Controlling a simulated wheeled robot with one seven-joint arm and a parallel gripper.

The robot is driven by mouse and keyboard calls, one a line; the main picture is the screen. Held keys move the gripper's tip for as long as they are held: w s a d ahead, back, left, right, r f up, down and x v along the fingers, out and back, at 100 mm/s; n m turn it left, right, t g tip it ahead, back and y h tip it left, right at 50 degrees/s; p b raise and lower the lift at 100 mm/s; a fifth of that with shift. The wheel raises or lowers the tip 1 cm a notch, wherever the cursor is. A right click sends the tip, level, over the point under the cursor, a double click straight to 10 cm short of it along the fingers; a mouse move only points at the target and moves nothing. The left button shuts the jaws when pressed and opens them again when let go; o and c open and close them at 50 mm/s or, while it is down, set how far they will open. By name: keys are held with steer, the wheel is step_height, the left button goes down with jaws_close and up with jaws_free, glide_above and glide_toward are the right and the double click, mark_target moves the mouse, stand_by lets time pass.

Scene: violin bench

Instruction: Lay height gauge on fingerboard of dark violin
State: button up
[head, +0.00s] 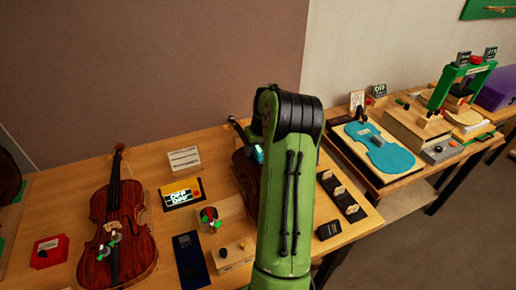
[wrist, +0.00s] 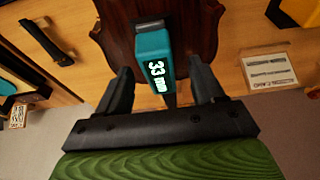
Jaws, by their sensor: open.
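The height gauge (wrist: 153,48) is a teal block with a lit "33 mm" display and a dark end. In the wrist view it lies between the spread fingers of my gripper (wrist: 160,66), with gaps on both sides. Behind it is the dark reddish-brown violin (wrist: 198,32); a black strip, perhaps its fingerboard, shows just below the gauge. I cannot tell exactly how the gauge rests on it. In the head view my green arm hides most of the dark violin (head: 241,172) and my gripper; a bit of teal gauge (head: 257,154) shows at its left edge.
A redder violin (head: 116,230) lies at the left of the bench. Between the violins are a lit sign (head: 182,195), a dark blue pad (head: 190,262) and a wooden block (head: 233,254). Dark blocks (head: 340,194) stand right of my arm. A second bench holds a blue violin-shaped plate (head: 380,150).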

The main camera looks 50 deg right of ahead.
steer(key=p+v, duration=0.1)
steer(key=v, duration=1.3)
steer(key=shift+r, duration=0.4)
steer(key=shift+a, duration=0.15)
